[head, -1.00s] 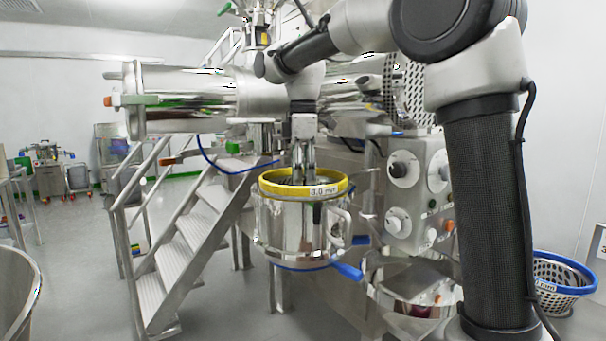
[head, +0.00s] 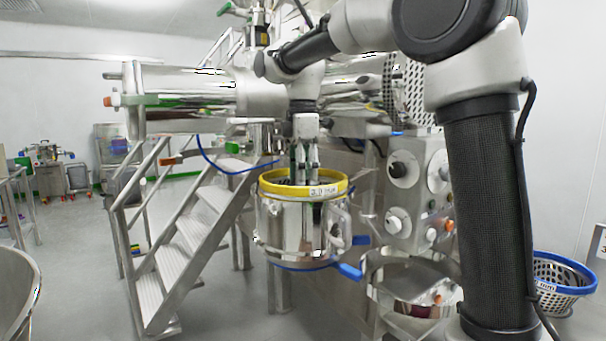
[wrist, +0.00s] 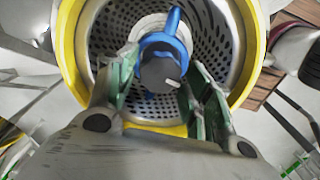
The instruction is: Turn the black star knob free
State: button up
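The black star knob (wrist: 160,72) shows in the wrist view as a dark round top with a white mark, with a blue part (wrist: 172,22) around and beyond it. It sits inside a perforated metal basket with a yellow rim (wrist: 250,40). My gripper (wrist: 163,78) has one finger on each side of the knob, apart, with small gaps seeming to show; contact is not clear. In the head view my gripper (head: 304,182) points down into the yellow-rimmed steel vessel (head: 292,225), and its wall hides the knob and fingertips.
A grey control panel with knobs (head: 415,190) stands close to the right of the vessel. Metal steps (head: 190,235) with railings are to the left. A blue-rimmed perforated basket (head: 562,268) is at the far right. The floor at left is open.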

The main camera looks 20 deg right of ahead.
jog(key=shift+o, duration=0.2)
notch_tip(320, 180, up, 12)
dwell(0.5)
